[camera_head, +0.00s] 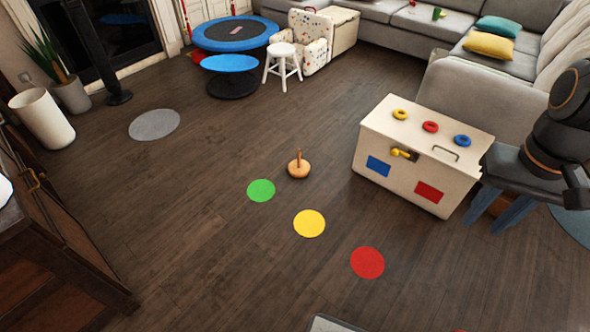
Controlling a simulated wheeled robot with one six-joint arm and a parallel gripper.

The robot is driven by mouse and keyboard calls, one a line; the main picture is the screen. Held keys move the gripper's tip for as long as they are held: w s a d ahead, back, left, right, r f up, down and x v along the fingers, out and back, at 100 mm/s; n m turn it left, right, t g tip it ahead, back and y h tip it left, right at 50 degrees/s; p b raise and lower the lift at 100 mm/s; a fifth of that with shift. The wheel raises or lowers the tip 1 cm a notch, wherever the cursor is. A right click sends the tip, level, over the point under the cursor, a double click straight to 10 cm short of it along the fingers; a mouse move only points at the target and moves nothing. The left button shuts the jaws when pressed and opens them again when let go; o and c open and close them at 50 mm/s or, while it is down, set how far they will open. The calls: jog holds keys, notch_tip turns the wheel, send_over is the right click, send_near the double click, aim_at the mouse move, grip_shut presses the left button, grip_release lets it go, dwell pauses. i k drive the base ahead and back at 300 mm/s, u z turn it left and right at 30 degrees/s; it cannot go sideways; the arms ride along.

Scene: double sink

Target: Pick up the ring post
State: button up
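The ring post (299,170) stands upright on the dark wooden floor near the middle of the view. It has a round light-wood base and a thin brown peg, with no ring on it. Part of my dark arm shows at the right edge, far to the right of the post and beyond the white box. The fingers of my gripper cannot be made out, so whether it is open or shut does not show.
A white toy box (408,180) with yellow (400,114), red (430,127) and blue (462,140) rings on top stands right of the post. Flat green (261,190), yellow (309,223) and red (367,263) discs lie nearby. Floor left of the post is clear.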

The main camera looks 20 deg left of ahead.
aim_at(299, 168)
jog(key=u, duration=0.55)
jog(key=k, duration=0.65)
jog(key=u, duration=1.15)
jog(key=i, duration=0.95)
jog(key=u, duration=0.55)
jog(key=i, duration=1.05)
jog(key=z, duration=0.85)
jog(key=i, duration=0.75)
jog(key=z, duration=1.1)
jog(key=i, duration=0.3)
jog(key=z, duration=0.25)
